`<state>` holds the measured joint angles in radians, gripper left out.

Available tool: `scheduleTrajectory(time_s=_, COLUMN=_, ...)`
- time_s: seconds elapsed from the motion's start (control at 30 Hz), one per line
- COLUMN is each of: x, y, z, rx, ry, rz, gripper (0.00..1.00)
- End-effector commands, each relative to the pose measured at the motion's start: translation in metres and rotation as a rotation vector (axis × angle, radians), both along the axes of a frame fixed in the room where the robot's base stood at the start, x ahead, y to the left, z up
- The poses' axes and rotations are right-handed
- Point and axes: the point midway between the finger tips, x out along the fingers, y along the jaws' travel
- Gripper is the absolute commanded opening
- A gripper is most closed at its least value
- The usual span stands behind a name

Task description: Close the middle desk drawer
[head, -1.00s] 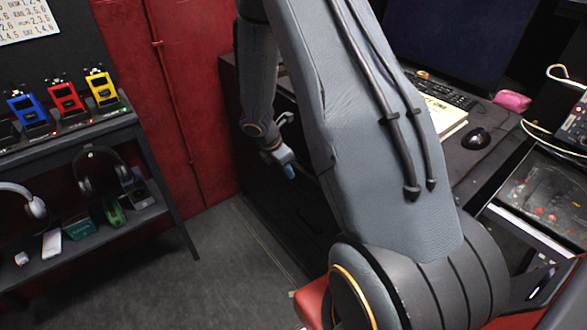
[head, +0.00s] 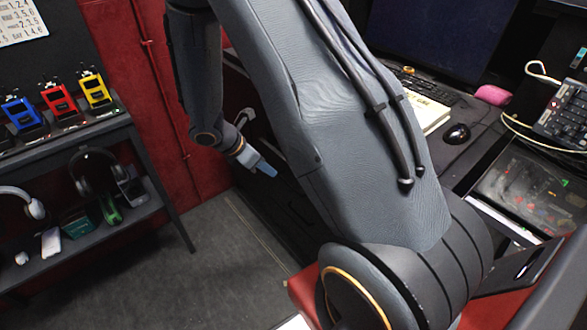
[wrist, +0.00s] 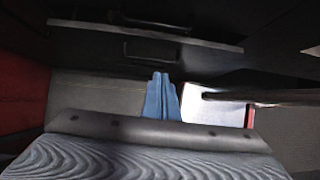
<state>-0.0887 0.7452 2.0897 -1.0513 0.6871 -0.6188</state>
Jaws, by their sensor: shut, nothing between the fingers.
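The black desk's drawer side (head: 268,207) shows in the head view behind and below my arm, which hides most of it. In the wrist view, dark drawer fronts carry an upper handle (wrist: 150,22) and a lower recessed handle (wrist: 152,51). A paler edge runs between them, so the upper front seems to stand out from the lower one. I cannot tell for sure which is the middle drawer. My gripper (head: 265,167) has blue fingers, shut and empty, beside the drawer side. In the wrist view, its fingertips (wrist: 161,77) lie below the lower handle, with no clear contact.
The desk top holds a black mouse (head: 456,134), a book (head: 425,112), a keyboard and a pink case (head: 492,95). A shelf rack (head: 165,215) with headphones and coloured devices stands left. The grey floor (head: 190,285) between rack and desk is clear.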

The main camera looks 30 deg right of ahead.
Motion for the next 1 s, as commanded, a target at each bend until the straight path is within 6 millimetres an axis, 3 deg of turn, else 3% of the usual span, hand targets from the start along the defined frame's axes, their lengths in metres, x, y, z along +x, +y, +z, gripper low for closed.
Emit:
scheduleTrajectory(time_s=0.1, x=-0.022, y=0.009, z=-0.001, rx=-0.102, ry=-0.015, rz=0.022, gripper=0.0)
scheduleTrajectory(time_s=0.43, x=-0.032, y=0.013, z=-0.011, rx=-0.196, ry=-0.088, rz=0.047, gripper=0.0)
scheduleTrajectory(time_s=1.0, x=-0.026, y=-0.052, z=-0.075, rx=-0.194, ry=-0.086, rz=0.044, gripper=0.0)
